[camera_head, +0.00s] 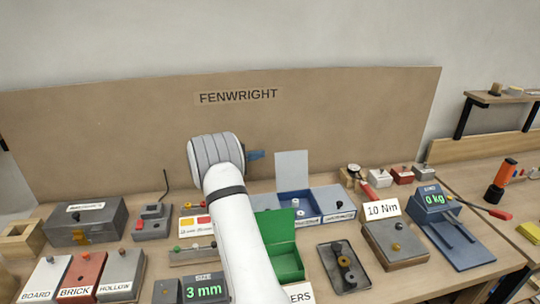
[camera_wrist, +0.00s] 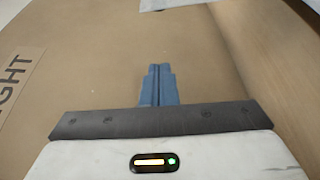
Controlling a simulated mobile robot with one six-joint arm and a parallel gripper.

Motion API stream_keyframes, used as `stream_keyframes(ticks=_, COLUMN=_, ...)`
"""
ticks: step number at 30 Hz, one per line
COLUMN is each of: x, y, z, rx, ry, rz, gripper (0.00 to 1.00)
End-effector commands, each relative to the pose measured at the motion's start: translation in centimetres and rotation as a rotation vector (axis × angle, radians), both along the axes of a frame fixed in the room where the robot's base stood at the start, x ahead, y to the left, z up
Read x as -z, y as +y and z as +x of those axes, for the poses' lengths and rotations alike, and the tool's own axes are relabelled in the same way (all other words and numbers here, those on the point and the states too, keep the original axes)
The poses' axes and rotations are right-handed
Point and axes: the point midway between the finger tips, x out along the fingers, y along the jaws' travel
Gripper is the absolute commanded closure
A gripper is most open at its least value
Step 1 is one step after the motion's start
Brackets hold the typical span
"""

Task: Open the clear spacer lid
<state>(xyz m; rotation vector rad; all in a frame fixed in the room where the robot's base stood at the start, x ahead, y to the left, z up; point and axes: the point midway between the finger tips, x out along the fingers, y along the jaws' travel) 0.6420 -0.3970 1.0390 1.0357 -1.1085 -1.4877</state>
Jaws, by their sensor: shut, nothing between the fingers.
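A blue compartment box (camera_head: 305,221) stands on the bench right of my arm. A pale, clear-looking lid (camera_head: 292,170) stands upright at the back of its middle compartment. That compartment is open, with small pale round parts inside. The box's right section (camera_head: 335,197) has a flat pale cover with a dark knob. Its labels are too small to read surely. My gripper (camera_head: 257,155) is up by the brown backboard, left of the raised lid and apart from it. In the wrist view its blue fingers (camera_wrist: 158,84) are together and empty.
A green box (camera_head: 284,262) with its green lid up stands in front of the blue box. A dark tray (camera_head: 332,277), a 10 Nm block (camera_head: 395,245) and a blue scale (camera_head: 460,243) stand to the right. The backboard (camera_head: 350,120) rises close behind my gripper.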

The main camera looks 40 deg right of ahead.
Motion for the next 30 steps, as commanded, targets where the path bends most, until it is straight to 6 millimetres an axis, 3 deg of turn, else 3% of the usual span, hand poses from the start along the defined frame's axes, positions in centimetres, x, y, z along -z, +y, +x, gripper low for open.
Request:
stream_keyframes(ticks=14, x=0.5, y=-9.5, z=-1.8, rx=0.005, ry=0.0, rz=0.003, gripper=1.0)
stream_keyframes(ticks=21, x=-0.2, y=-7.6, z=-4.1, rx=0.0, ry=0.002, rz=0.005, gripper=1.0)
stream_keyframes(ticks=30, x=-0.3, y=-7.1, z=-5.0, rx=0.0, ry=-0.001, rz=0.003, gripper=1.0)
